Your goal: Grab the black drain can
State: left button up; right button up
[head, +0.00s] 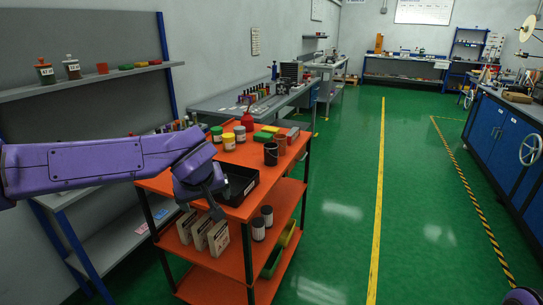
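A small black can (271,154) stands upright on the top shelf of the orange cart (245,213), towards its right edge. It is the thing that looks most like the black drain can. My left gripper (216,208) hangs at the cart's near left side, in front of a black tray (244,186), and is apart from the can. Its fingers are small and dark, so I cannot tell whether they are open. A bit of purple at the lower right corner may be my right arm; its gripper does not show.
A brown cup (281,145) stands right beside the can. Yellow-lidded jars (229,141), a red oil can (247,120) and green and yellow blocks share the cart top. Boxes and dark-topped jars fill the lower shelf. The green floor (345,205) to the right is clear.

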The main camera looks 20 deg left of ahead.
aim_at(271, 155)
jog(key=i, duration=1.45)
